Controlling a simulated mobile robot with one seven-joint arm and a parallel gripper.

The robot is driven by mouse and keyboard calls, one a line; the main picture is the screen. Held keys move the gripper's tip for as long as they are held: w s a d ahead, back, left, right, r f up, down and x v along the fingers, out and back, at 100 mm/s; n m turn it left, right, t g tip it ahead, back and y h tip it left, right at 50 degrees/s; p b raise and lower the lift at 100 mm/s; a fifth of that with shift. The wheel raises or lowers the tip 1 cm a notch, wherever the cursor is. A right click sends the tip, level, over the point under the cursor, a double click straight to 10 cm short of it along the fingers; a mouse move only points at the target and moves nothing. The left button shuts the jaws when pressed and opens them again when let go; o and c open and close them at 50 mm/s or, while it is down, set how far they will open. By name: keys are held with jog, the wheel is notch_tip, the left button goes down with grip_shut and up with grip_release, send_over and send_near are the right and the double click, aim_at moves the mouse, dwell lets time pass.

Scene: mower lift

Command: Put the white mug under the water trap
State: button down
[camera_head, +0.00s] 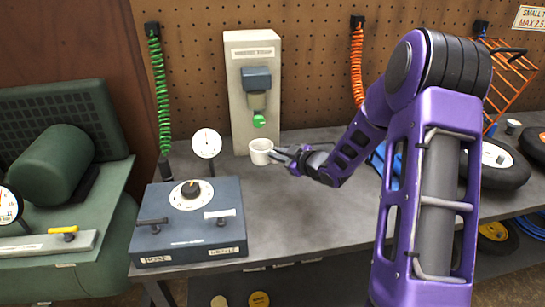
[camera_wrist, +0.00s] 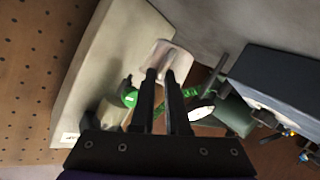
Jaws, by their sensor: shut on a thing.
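The white mug (camera_head: 259,152) is upright at the foot of the beige post, at or just above the bench. My gripper (camera_head: 276,155) reaches in from the right and is shut on the mug's near right side. In the wrist view the fingertips (camera_wrist: 161,75) meet the pale mug (camera_wrist: 163,52); which part they pinch is unclear. The water trap (camera_head: 257,81) is a blue-grey block on the labelled post, with a green knob (camera_head: 259,120) below it. The mug appears roughly below this knob. Whether its base touches the bench cannot be told.
A blue-grey control box (camera_head: 188,222) with a dial and levers stands at the front left. A round white gauge (camera_head: 207,143) stands behind it, close left of the mug. Green machinery (camera_head: 60,165) is at far left. Bench between box and arm is clear.

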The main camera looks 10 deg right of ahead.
aim_at(259, 148)
jog(key=w, duration=0.8)
notch_tip(259, 148, down, 7)
jog(key=shift+w+r, duration=0.1)
jog(key=shift+w, duration=0.15)
jog(key=shift+f+b, duration=0.2)
jog(key=shift+b, duration=0.1)
jog(key=c, duration=0.9)
grip_release()
jog(key=shift+r, duration=0.1)
